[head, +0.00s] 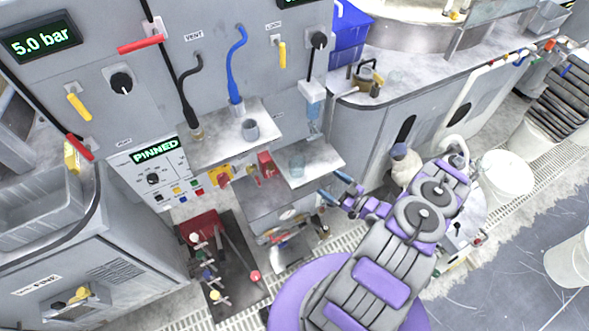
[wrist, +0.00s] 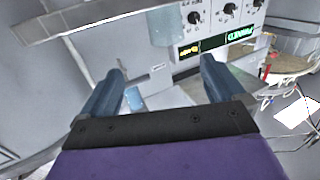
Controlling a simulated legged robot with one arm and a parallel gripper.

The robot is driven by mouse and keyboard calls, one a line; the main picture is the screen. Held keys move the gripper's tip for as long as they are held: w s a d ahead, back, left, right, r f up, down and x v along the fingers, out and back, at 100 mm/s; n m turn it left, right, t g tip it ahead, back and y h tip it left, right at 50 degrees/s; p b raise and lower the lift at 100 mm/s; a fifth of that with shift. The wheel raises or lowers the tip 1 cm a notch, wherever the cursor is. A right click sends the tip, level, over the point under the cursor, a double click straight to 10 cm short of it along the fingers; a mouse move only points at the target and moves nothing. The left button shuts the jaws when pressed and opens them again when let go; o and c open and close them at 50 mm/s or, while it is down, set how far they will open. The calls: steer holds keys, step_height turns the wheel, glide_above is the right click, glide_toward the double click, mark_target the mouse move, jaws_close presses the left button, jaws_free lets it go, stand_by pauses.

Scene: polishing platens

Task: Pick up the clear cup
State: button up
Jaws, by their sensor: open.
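A clear, bluish cup (head: 297,165) stands upright on a small grey shelf (head: 318,157) in the middle of the head view. My gripper (head: 335,187) is open and empty, to the right of the cup and nearer me, apart from it. In the wrist view the scene is turned over, and a translucent cup (wrist: 165,50) shows ahead, between and beyond the open fingers (wrist: 161,70).
The higher shelf (head: 215,148) is under a black hose and a blue hose (head: 236,75). A clear bluish container (head: 313,118) hangs by the wall behind the cup. A red valve part (head: 267,165) is left of the cup. A grey cabinet (head: 375,130) stands right.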

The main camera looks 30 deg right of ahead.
steer(key=b, duration=0.2)
glide_toward(292, 161)
steer(key=x, duration=0.3)
steer(key=shift+w+d+r, duration=0.1)
steer(key=shift+w, duration=0.4)
steer(key=shift+a+b+x, duration=0.2)
steer(key=shift+b+x, duration=0.05)
steer(key=shift+x, duration=1.1)
steer(key=shift+a+b+x, duration=0.2)
steer(key=shift+b+x, duration=0.05)
steer(key=shift+x, duration=1.1)
steer(key=shift+s+d+r, duration=0.1)
steer(key=shift+s+r, duration=0.05)
steer(key=shift+s, duration=0.05)
steer(key=c, duration=1.1)
